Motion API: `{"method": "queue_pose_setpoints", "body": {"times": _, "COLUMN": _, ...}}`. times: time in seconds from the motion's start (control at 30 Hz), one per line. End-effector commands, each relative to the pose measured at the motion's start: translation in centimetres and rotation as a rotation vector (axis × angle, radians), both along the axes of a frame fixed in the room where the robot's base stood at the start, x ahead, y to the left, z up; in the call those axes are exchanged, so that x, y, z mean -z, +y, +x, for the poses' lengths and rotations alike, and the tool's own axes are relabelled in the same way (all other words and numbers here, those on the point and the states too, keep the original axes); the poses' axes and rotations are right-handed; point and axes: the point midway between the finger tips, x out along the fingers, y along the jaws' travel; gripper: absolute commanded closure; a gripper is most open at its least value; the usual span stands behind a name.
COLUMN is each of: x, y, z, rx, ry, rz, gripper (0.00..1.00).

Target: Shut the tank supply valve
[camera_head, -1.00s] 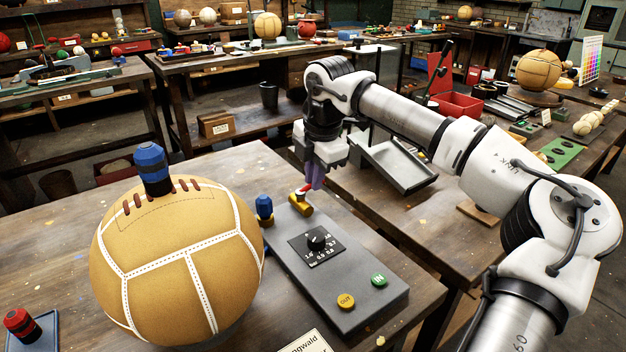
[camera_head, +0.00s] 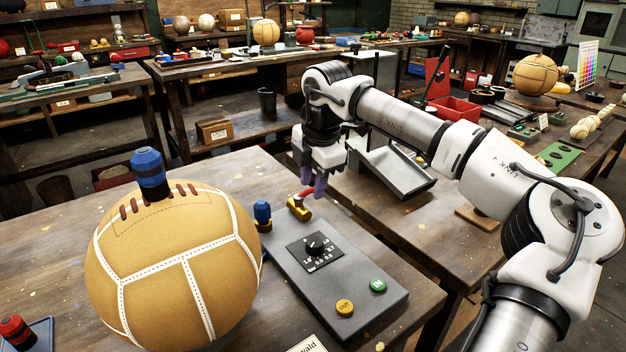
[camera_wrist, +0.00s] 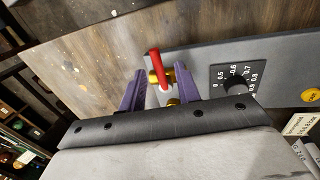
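The supply valve (camera_head: 298,208) is a brass fitting with a red lever (camera_head: 307,193), at the far end of a grey control panel (camera_head: 365,300). In the wrist view the red lever (camera_wrist: 156,62) stands out from the brass body, with a white part near its base. My gripper (camera_head: 318,188) is by the valve, its purple fingers pointing down. In the wrist view my gripper (camera_wrist: 160,88) is open, with one finger on each side of the valve and lever. Whether a finger touches the lever cannot be told.
The panel carries a dial knob (camera_head: 315,245), a green IN button (camera_head: 378,285) and a yellow OUT button (camera_head: 344,307). A blue-capped fitting (camera_head: 262,212) stands left of the valve. A large tan ball (camera_head: 170,275) with a blue fitting (camera_head: 150,172) on top fills the left.

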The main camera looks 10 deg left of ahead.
Motion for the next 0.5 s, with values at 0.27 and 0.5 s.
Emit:
{"method": "queue_pose_setpoints", "body": {"times": 0.27, "x": -2.0, "y": -0.3, "z": -0.2, "rx": 0.001, "ry": -0.002, "rz": -0.001, "gripper": 0.67}}
{"method": "queue_pose_setpoints", "body": {"times": 0.5, "x": -7.4, "y": -1.0, "z": -1.0, "rx": 0.004, "ry": -0.004, "rz": 0.000, "gripper": 0.67}}
